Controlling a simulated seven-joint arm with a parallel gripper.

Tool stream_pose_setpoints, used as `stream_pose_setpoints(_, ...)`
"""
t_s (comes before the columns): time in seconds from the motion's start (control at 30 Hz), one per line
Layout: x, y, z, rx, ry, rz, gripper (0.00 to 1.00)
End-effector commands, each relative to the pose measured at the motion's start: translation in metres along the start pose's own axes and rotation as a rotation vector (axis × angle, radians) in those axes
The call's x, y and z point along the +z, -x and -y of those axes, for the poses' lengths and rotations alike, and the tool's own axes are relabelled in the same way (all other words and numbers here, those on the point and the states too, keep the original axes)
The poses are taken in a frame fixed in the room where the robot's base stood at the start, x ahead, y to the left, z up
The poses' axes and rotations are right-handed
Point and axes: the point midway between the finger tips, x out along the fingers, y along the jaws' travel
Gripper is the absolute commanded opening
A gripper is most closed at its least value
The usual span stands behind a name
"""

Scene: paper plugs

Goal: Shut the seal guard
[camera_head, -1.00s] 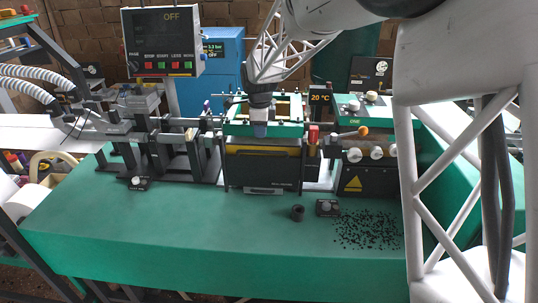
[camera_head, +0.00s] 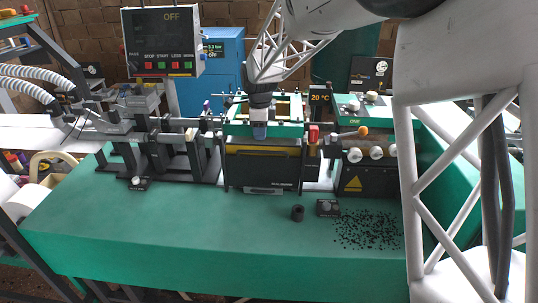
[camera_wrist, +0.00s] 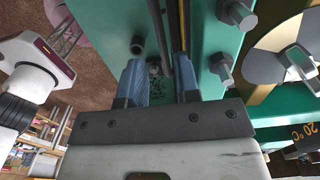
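The press-like unit with the green top frame (camera_head: 285,130) stands at the middle of the bench in the head view. A dark front panel (camera_head: 265,172) with a yellow strip and a small label hangs on its front; I take it to be the seal guard, but its label is too small to read. My gripper (camera_head: 259,137) points down at the top front edge of this unit. In the wrist view, its two blue fingers (camera_wrist: 161,75) stand apart, with green bench and black specks showing between them. A dark bar (camera_wrist: 157,30) runs beyond the fingertips. Contact is unclear.
A black ring-shaped part (camera_head: 297,213) and a small knob box (camera_head: 327,208) sit on the green bench (camera_head: 170,235). Black pellets (camera_head: 368,230) lie scattered at right. A control unit with white knobs (camera_head: 376,153) stands right of the press. The front left of the bench is clear.

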Motion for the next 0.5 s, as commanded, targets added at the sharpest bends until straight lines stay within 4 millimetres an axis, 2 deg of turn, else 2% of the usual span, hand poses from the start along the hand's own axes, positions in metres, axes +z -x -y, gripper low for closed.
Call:
stream_pose_setpoints(0.23,0.000,0.004,0.000,-0.001,0.000,0.000,0.30)
stream_pose_setpoints(0.5,0.000,0.018,0.000,0.000,0.000,0.000,0.30)
